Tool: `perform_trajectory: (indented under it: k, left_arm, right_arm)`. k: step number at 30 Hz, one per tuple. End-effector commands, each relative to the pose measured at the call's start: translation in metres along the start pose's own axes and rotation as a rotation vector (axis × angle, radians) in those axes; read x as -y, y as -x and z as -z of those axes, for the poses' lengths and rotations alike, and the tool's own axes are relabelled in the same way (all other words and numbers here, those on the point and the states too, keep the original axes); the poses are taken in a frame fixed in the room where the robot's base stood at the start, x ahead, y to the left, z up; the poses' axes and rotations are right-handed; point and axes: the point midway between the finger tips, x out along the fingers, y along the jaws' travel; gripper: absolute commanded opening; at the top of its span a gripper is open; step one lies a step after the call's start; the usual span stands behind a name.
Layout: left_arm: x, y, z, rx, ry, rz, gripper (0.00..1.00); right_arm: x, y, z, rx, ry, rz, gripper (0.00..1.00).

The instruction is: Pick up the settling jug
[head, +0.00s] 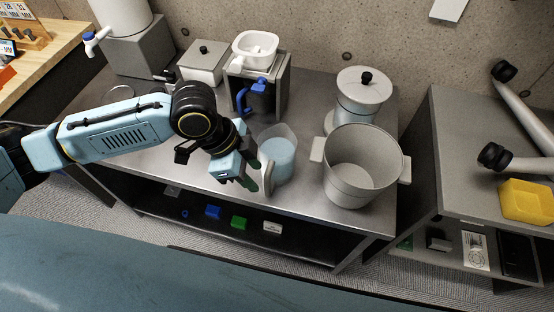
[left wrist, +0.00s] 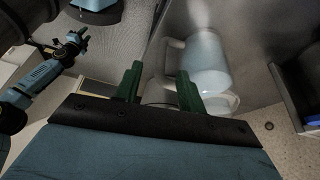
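The settling jug (head: 280,150) is a translucent jug of pale blue liquid, upright on the steel bench, with its pale handle (head: 268,179) toward the front. My left gripper (head: 248,185) is just left of the handle, its fingers pointing down toward it. In the left wrist view the jug (left wrist: 208,58) and handle (left wrist: 173,57) lie beyond the green fingers (left wrist: 158,88), which are apart with nothing clearly held between them. My right gripper (left wrist: 80,36) seems to show small at the left of that view; its opening is too small to tell.
A large grey pot (head: 350,185) with side handles stands close right of the jug. A lidded canister (head: 360,100) and a stand with a white basin (head: 255,48) are behind. The steel bench (head: 315,220) is bare in front. A yellow bin (head: 526,201) sits on the right bench.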

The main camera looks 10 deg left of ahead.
Motion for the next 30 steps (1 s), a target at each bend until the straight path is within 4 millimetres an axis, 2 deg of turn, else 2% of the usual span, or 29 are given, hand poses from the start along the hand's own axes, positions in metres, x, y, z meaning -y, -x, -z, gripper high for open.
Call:
perform_trajectory:
  k: [1, 8, 18, 24, 26, 30]
  left_arm:
    - [0.000, -0.007, 0.000, 0.000, 0.000, 0.000, 0.40]
    - [0.000, -0.019, 0.000, 0.000, 0.000, 0.000, 0.40]
    - [0.001, -0.065, 0.001, 0.001, -0.002, 0.000, 0.40]
    - [0.002, -0.066, 0.001, 0.000, -0.001, 0.002, 0.40]
    - [0.002, -0.067, 0.000, 0.000, -0.001, 0.002, 0.34]
    - [0.002, -0.067, 0.000, 0.001, -0.001, 0.002, 0.16]
  right_arm:
    - [-0.002, -0.003, -0.001, 0.001, 0.001, -0.002, 0.36]
    - [-0.004, -0.005, -0.002, 0.002, 0.003, -0.005, 0.36]
    - [-0.007, -0.017, -0.005, -0.009, 0.010, -0.011, 0.36]
    - [-0.008, -0.017, -0.005, -0.017, 0.017, -0.011, 0.36]
    - [-0.008, -0.017, -0.005, -0.017, 0.018, -0.011, 0.36]
    - [-0.008, -0.018, -0.005, -0.015, 0.019, -0.012, 0.36]
